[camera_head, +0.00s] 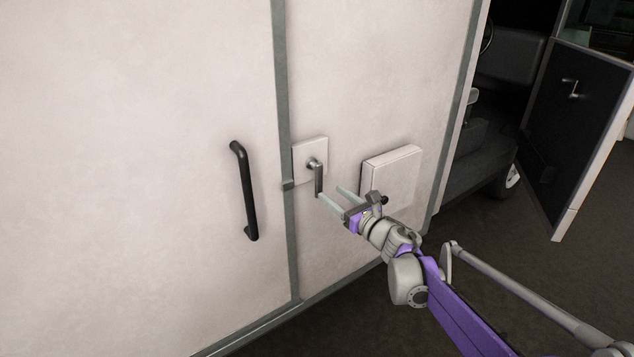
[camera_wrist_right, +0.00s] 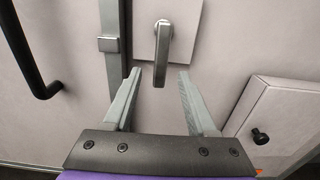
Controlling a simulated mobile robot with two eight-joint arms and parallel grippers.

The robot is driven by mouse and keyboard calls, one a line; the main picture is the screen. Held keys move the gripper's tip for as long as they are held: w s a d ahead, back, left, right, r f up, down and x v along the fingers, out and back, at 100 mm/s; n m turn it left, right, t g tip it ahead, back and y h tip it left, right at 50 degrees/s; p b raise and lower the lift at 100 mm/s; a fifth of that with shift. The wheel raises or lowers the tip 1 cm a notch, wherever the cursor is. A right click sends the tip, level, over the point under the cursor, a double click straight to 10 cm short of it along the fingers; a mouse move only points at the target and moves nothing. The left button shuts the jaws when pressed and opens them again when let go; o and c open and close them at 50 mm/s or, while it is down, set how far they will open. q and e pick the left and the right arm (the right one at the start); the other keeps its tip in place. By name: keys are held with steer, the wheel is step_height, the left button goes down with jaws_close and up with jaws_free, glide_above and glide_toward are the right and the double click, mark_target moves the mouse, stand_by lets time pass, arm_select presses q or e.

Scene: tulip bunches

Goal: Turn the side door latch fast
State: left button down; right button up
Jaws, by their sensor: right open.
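The side door latch (camera_head: 318,178) is a grey metal lever on a square pale plate (camera_head: 300,160), and its handle hangs straight down. It also shows at the top middle of the right wrist view (camera_wrist_right: 161,50). My right gripper (camera_head: 335,194) is open and empty, just below and to the right of the lever in the head view. In the right wrist view its two fingers (camera_wrist_right: 156,88) stand apart, with the lever's lower end between and just beyond their tips. I cannot tell if they touch it. My left gripper is not in view.
A black bar handle (camera_head: 246,190) is on the pale door panel to the left. A grey vertical trim strip (camera_head: 284,110) runs beside the latch plate. A pale raised box (camera_head: 392,172) juts out right of the latch, close to my gripper. An open dark door (camera_head: 575,120) stands far right.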

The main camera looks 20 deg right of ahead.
mark_target(320, 184)
steer(key=x, duration=0.7)
steer(key=shift+w+f, duration=0.1)
steer(key=shift+w, duration=0.25)
jaws_close()
stand_by(1.0)
